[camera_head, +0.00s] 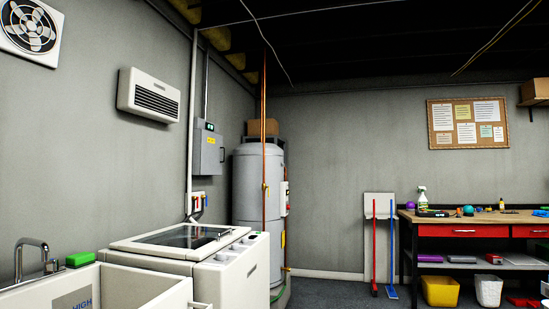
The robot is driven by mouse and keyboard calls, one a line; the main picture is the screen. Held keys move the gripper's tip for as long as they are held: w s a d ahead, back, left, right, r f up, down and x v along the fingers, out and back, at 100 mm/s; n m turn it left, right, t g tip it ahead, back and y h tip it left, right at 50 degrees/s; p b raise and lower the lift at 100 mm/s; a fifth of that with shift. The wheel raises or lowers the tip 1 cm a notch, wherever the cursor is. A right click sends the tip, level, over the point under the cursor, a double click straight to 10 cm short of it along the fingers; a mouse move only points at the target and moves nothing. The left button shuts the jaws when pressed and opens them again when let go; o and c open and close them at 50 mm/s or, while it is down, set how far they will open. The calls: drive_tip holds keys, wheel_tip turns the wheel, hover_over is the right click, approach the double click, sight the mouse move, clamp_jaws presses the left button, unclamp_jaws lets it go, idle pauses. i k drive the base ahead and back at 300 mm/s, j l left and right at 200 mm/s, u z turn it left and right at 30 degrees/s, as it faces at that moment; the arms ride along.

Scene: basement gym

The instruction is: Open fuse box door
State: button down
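A grey fuse box (208,149) is mounted on the left wall, above and behind the white washing machine. A conduit runs up from its top. Its door looks shut, with a small yellow label on its front. My gripper and arm are not in view.
The white sink (146,291) with a tap and a green sponge (80,259) stands at the lower left, beside the washing machine (188,247). A grey water tank (247,185) with copper pipes stands beyond the fuse box. A workbench (404,214) is at right; bare floor (340,292) lies between.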

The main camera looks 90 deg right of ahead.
sight(212, 146)
drive_tip(key=j+z, duration=0.1)
drive_tip(key=z, duration=0.8)
drive_tip(key=j+z, duration=0.1)
drive_tip(key=z, duration=0.35)
drive_tip(key=i+l+z, duration=0.1)
drive_tip(key=z, duration=0.3)
drive_tip(key=i+l+z, duration=0.15)
drive_tip(key=z, duration=0.25)
drive_tip(key=i+l+z, duration=0.15)
drive_tip(key=z, duration=0.95)
drive_tip(key=i+l+z, duration=0.1)
drive_tip(key=i+z, duration=0.4)
drive_tip(key=i, duration=1.65)
drive_tip(key=i+u, duration=0.1)
drive_tip(key=i, duration=0.95)
drive_tip(key=i+l+u, duration=0.1)
drive_tip(key=i, duration=1)
drive_tip(key=l, duration=0.1)
